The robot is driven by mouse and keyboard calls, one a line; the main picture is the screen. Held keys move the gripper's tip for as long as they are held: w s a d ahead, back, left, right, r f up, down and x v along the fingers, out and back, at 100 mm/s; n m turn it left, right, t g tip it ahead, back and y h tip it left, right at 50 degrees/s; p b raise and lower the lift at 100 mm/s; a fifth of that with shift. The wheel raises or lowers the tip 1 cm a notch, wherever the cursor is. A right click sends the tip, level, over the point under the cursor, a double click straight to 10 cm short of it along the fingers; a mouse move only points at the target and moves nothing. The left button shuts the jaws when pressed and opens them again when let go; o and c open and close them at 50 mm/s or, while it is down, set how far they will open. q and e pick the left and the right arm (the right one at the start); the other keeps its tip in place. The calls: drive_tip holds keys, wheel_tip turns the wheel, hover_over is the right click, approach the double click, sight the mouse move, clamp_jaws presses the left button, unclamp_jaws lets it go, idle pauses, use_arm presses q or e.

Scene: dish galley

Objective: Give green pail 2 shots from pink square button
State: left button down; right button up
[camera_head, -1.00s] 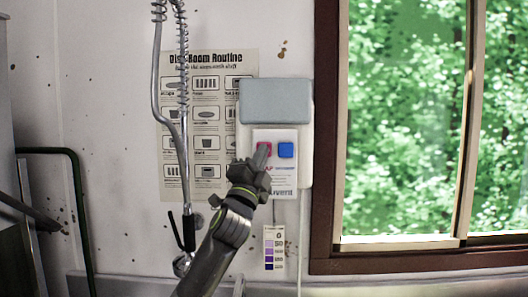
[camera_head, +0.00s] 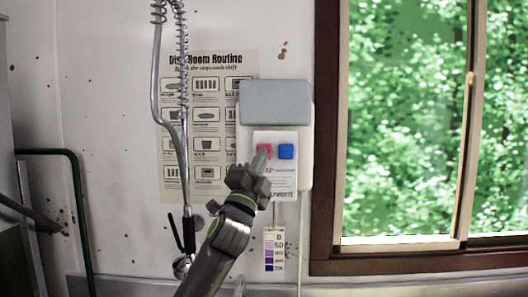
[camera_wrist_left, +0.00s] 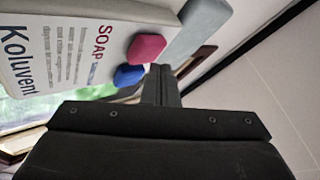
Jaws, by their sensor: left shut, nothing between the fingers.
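The pink square button (camera_head: 264,151) is on the white front of a wall dispenser (camera_head: 276,180), left of a blue button (camera_head: 286,151). My left gripper (camera_head: 262,158) is shut and empty, its tips at the pink button and covering part of it. In the left wrist view the pink button (camera_wrist_left: 146,48) and blue button (camera_wrist_left: 129,76) stand near the shut fingers (camera_wrist_left: 160,82). Whether the tips touch the pink button I cannot tell. The green pail is in neither view. My right gripper is not in view.
A coiled spray hose (camera_head: 183,120) hangs in front of a poster (camera_head: 207,90) left of the dispenser. A brown-framed window (camera_head: 326,180) is at the right. A small colour chart (camera_head: 274,250) hangs below the dispenser.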

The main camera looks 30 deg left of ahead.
use_arm(q)
drive_tip(key=shift+s+d+r, duration=0.1)
drive_tip(key=shift+s+d, duration=0.05)
drive_tip(key=s, duration=0.1)
drive_tip(key=s+d+p, duration=0.1)
drive_tip(key=s, duration=0.1)
drive_tip(key=s+d+p, duration=0.1)
drive_tip(key=shift+s, duration=0.2)
idle(0.3)
idle(0.8)
